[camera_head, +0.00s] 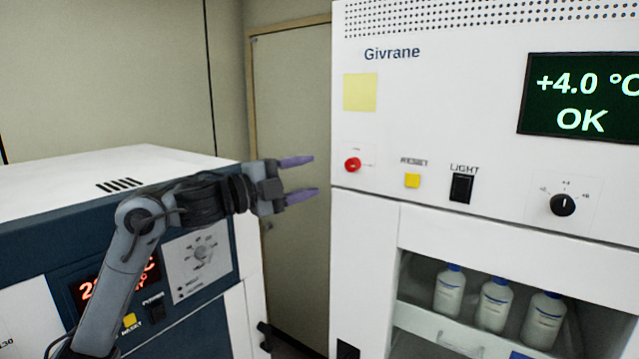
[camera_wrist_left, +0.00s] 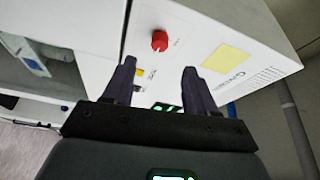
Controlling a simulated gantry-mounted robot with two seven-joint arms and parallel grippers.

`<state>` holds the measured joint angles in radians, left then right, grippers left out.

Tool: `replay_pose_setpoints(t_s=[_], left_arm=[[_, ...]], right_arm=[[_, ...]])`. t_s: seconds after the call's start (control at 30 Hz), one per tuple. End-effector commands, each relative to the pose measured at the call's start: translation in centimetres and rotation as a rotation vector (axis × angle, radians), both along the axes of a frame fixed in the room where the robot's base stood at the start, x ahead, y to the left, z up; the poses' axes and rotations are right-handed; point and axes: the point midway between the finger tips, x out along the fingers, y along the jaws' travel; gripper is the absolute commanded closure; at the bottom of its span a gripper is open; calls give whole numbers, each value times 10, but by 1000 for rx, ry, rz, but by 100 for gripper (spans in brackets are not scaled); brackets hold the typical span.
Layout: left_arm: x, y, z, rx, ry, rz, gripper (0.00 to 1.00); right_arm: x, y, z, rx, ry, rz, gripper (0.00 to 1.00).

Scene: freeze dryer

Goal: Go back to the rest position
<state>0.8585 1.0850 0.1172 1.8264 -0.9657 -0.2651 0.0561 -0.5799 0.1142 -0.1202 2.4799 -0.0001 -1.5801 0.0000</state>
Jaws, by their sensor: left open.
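My left gripper (camera_head: 300,178) is open and empty in the head view, with its two purple fingers apart and pointing right toward the white Givrane cabinet (camera_head: 365,130). The left arm comes in from the lower left, in front of the blue and white machine. In the left wrist view the two dark fingers (camera_wrist_left: 158,88) are apart with nothing between them. The red knob (camera_wrist_left: 160,41) of the cabinet shows beyond the fingertips in that view. My right gripper is in neither view.
The blue and white machine (camera_head: 110,165) stands at the left. The cabinet has a red knob (camera_head: 352,164), a yellow button (camera_head: 412,180), a black light switch (camera_head: 461,188), a dial (camera_head: 563,204) and a display (camera_head: 580,98). White bottles (camera_head: 494,304) stand behind its window.

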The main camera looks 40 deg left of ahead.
Motion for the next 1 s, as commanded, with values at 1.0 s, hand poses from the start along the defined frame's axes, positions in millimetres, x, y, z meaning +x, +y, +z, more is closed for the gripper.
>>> replay_pose_setpoints(t_s=[1.0], left_arm=[[25,-19,-104,-50,201,-52,43]], right_arm=[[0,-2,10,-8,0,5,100]])
